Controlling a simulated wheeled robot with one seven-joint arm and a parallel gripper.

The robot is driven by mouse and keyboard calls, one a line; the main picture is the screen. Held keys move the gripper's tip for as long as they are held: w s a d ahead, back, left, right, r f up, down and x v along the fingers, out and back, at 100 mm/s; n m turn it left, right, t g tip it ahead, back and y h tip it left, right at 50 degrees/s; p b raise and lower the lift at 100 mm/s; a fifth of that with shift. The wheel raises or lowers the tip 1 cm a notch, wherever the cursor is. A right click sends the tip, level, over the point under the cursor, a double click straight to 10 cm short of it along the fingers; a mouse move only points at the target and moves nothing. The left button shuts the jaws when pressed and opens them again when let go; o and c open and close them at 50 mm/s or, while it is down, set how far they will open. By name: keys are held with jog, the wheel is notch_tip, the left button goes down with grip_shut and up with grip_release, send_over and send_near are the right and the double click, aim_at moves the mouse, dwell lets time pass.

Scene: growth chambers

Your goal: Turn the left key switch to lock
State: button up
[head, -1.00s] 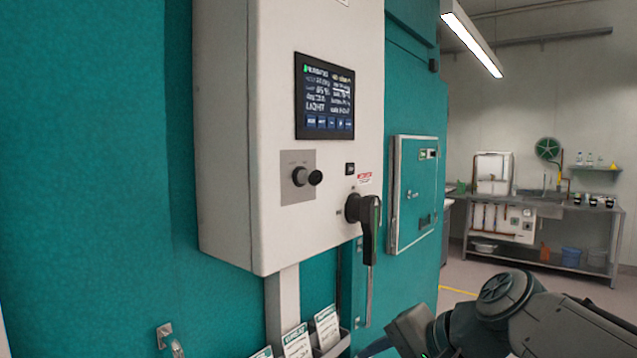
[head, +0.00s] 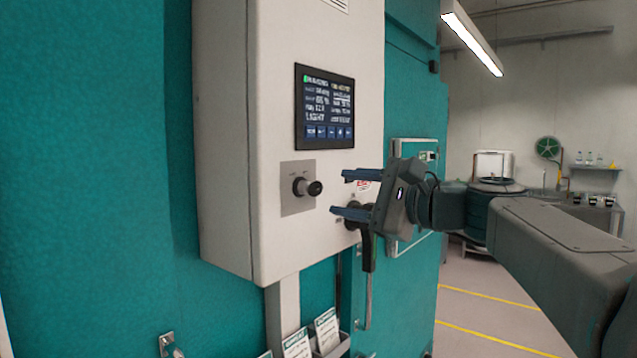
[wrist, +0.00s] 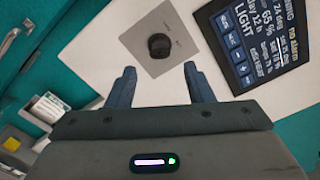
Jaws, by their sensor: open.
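The key switch (head: 307,187) is a dark knob on a grey square plate (head: 290,208), low on the front of the white control box. In the wrist view the knob (wrist: 159,46) sits beyond the fingertips, roughly centred between them. My gripper (head: 340,193) is open and empty, to the right of the knob in the head view and apart from it. Its two blue fingers (wrist: 158,78) point toward the panel. The plate's small labels are too small to read.
The white box (head: 228,130) carries a screen (head: 325,107). A black lever handle (head: 368,250) hangs behind my gripper. Paper cards (head: 325,330) stand in a holder below the box. A smaller teal-framed panel (head: 433,157) is behind my arm.

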aim_at(322, 190)
jog(key=p+x, duration=0.1)
jog(key=x, duration=0.6)
jog(key=shift+p, duration=0.35)
jog(key=c, duration=1)
